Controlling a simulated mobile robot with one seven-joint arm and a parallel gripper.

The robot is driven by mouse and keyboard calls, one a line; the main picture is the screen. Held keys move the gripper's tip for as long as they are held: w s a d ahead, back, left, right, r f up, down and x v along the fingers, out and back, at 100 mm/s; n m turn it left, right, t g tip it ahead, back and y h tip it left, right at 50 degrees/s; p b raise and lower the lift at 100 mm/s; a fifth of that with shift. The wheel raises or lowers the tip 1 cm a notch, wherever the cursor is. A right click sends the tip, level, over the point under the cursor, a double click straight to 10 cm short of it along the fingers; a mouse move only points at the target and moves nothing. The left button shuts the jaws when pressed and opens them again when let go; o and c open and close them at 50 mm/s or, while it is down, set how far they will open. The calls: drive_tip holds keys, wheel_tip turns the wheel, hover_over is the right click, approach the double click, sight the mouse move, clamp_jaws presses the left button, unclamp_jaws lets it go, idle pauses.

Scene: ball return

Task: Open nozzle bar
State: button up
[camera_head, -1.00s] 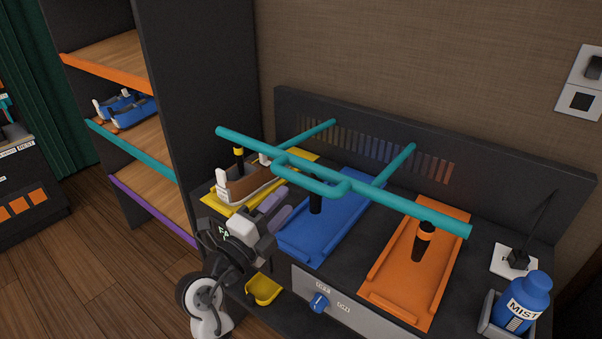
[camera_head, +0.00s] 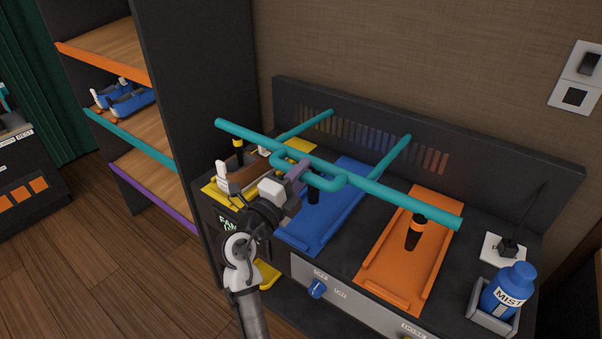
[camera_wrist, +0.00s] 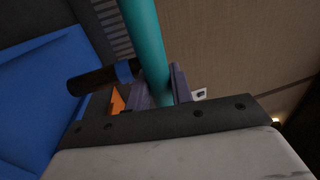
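The teal nozzle bar (camera_head: 400,203) spans above the cleaning station, held by two arms that reach to the dark back panel. A teal handle loop (camera_head: 325,184) sticks out from its front middle. My gripper (camera_head: 299,171) is at the left part of this loop. In the wrist view a teal tube (camera_wrist: 150,45) runs down between my grey-purple fingers (camera_wrist: 163,88), one on each side. Whether they press on it is unclear, as the tube and finger mount hide part of the gap.
Below the bar are yellow (camera_head: 215,188), blue (camera_head: 345,205) and orange (camera_head: 430,250) trays with upright dark nozzles. A blue MIST bottle (camera_head: 508,290) stands at the right. A dark shelf unit (camera_head: 205,90) rises at the left. A knob (camera_head: 317,289) is on the front panel.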

clamp_jaws()
drive_tip(key=shift+r, duration=0.1)
drive_tip(key=shift+r, duration=0.25)
drive_tip(key=shift+g+y, duration=0.4)
drive_tip(key=shift+g, duration=0.2)
drive_tip(key=r, duration=0.1)
drive_tip(key=r+p, duration=0.1)
drive_tip(key=r, duration=0.1)
drive_tip(key=r+p, duration=0.1)
drive_tip(key=r, duration=0.1)
drive_tip(key=shift+w+d+r, duration=0.25)
drive_tip(key=shift+w+d, duration=0.05)
drive_tip(key=shift+w, duration=0.05)
drive_tip(key=w+d+r+p, duration=0.1)
drive_tip(key=w+d+r, duration=0.4)
drive_tip(key=r, duration=0.5)
drive_tip(key=w+d+r+p, duration=0.1)
drive_tip(key=w+d+r, duration=0.3)
drive_tip(key=w+r, duration=0.4)
drive_tip(key=shift+w+d+r, duration=0.2)
drive_tip(key=shift+d+r, duration=0.15)
drive_tip(key=shift+r, duration=0.95)
